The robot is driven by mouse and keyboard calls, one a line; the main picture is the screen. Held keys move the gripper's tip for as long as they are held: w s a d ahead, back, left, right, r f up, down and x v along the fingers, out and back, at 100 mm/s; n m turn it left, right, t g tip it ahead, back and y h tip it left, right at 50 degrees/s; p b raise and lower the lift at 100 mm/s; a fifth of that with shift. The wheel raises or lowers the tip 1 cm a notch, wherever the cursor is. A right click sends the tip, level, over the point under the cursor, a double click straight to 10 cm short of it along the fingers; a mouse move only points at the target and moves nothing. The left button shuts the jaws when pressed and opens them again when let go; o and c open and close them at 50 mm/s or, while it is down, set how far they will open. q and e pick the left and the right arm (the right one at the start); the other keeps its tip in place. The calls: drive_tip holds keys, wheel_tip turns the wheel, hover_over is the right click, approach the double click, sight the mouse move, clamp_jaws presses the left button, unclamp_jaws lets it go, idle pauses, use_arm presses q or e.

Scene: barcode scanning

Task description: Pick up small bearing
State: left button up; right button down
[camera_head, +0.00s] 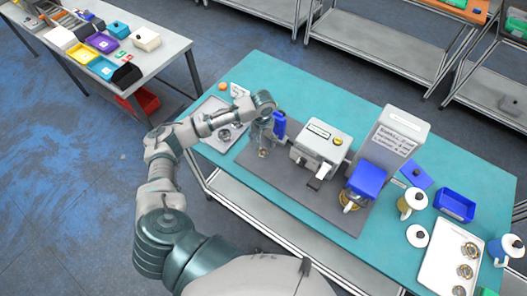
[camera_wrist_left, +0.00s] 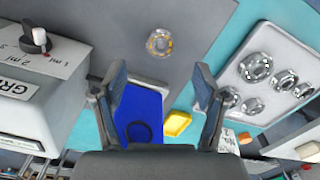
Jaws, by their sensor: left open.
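A small gold-and-silver bearing (camera_wrist_left: 160,42) lies flat on the grey mat in the left wrist view. In the head view it shows as a small ring (camera_head: 263,153) on the mat, just below my left gripper (camera_head: 262,138). In the left wrist view, the left gripper's two fingers (camera_wrist_left: 157,70) are spread apart with nothing between them. The bearing appears just beyond the fingertips, near the middle, and apart from them. Several silver bearings (camera_wrist_left: 256,67) lie in a light tray at the right. My right gripper is not in view.
A grey machine (camera_head: 320,149) stands right of the gripper on the grey mat (camera_head: 290,190). A blue object (camera_head: 279,124) stands close behind the gripper. The light tray (camera_wrist_left: 237,82) is close by. A yellow block (camera_wrist_left: 177,124) lies on the teal table. Bare mat surrounds the bearing.

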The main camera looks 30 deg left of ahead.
sight(263, 152)
use_arm(q)
wheel_tip(263, 152, down, 3)
drive_tip(key=shift+a, duration=0.1)
drive_tip(key=f, duration=0.3)
drive_tip(key=w+f+p, duration=0.1)
drive_tip(key=f, duration=0.1)
drive_tip(key=shift+a+f, duration=0.1)
drive_tip(key=shift+s, duration=0.1)
drive_tip(key=c, duration=1.3)
